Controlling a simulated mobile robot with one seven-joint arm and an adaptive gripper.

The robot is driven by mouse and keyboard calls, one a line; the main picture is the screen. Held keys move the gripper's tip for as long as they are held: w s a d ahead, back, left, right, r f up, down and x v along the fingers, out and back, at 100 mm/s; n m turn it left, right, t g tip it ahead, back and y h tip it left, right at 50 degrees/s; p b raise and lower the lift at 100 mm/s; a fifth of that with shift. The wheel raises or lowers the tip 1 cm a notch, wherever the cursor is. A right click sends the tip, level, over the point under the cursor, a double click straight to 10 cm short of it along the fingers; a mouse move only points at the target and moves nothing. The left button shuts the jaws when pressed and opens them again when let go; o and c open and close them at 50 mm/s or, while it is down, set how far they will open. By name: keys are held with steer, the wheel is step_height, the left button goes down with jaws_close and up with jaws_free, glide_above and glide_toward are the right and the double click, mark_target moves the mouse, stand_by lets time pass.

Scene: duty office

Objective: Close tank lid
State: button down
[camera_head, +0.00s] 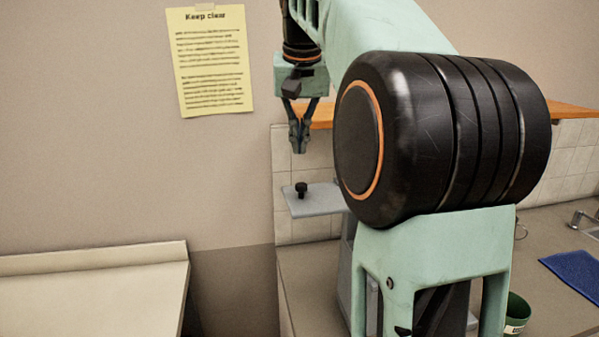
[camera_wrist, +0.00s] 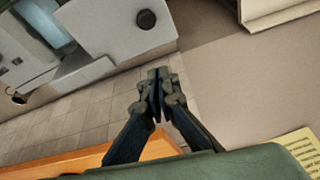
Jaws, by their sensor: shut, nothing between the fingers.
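The tank lid (camera_head: 318,203) is a flat grey plate with a black knob (camera_head: 301,189), seen left of my arm in the head view. In the wrist view the lid (camera_wrist: 112,30) is at the top with its knob (camera_wrist: 146,19). The lid juts out to the left of the grey tank (camera_head: 345,275), which is mostly hidden by my arm. A pale blue opening (camera_wrist: 45,24) shows beside the lid in the wrist view. My gripper (camera_head: 299,150) points down, shut and empty, above the knob and apart from it. Its fingertips also show in the wrist view (camera_wrist: 158,76).
An orange shelf (camera_head: 574,110) runs along the tiled wall behind my arm. A blue cloth (camera_head: 575,272) and a dark green cup (camera_head: 517,313) are on the counter at right. A pale worktop (camera_head: 90,295) stands at left, with a gap between. A yellow note (camera_head: 210,62) hangs on the wall.

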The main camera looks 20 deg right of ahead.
mark_target(322, 191)
steer(key=x, duration=0.5)
steer(key=shift+f, duration=0.4)
steer(key=s, duration=0.1)
steer(key=s+a, duration=0.1)
steer(key=s, duration=0.1)
steer(key=shift+s+a+f, duration=0.1)
steer(key=shift+s+f, duration=0.05)
steer(key=shift+s, duration=0.05)
steer(key=shift+s, duration=0.15)
